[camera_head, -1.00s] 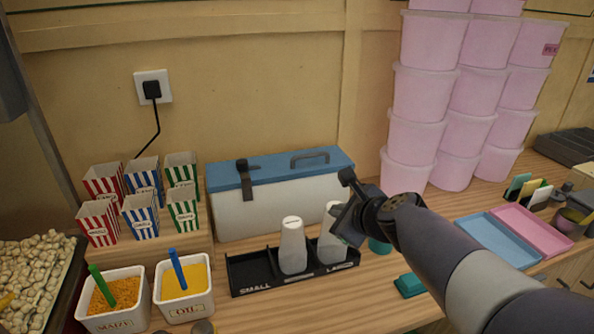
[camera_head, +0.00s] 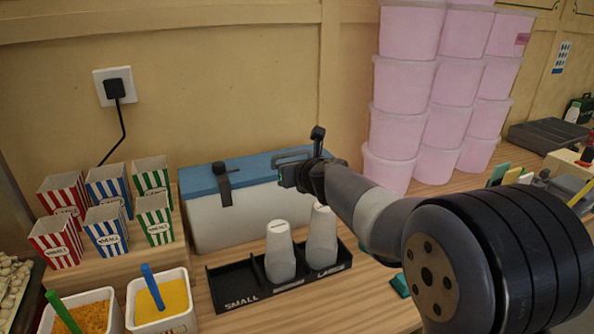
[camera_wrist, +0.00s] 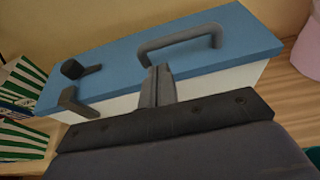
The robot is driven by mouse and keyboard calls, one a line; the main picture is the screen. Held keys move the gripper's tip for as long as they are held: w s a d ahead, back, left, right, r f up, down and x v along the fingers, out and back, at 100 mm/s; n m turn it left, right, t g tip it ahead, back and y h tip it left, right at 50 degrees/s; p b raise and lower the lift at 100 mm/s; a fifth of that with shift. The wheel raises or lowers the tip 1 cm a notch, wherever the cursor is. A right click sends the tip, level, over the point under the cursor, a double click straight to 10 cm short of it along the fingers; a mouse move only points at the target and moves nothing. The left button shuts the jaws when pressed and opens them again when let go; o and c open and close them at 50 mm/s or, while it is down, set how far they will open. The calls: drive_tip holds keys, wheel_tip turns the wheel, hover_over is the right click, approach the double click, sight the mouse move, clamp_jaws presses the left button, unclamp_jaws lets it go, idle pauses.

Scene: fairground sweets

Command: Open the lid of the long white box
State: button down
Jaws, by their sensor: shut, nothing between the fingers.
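The long white box (camera_head: 253,214) stands against the wall with its blue lid (camera_head: 200,180) closed. A dark latch strap (camera_head: 224,186) hangs over the lid's front edge at the left. A grey bar handle (camera_wrist: 182,40) is on the lid toward the right. My gripper (camera_wrist: 163,72) is shut and empty, its fingertips in front of the handle in the wrist view. I cannot tell whether they touch it. In the head view my gripper (camera_head: 284,176) is at the lid's right part and partly hides the handle.
Striped cartons (camera_head: 104,232) stand to the left. Pink tubs (camera_head: 397,132) are stacked to the right. The wall is close behind the box.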

drive_tip(key=shift+x, duration=1.45)
drive_tip(key=shift+r, duration=0.15)
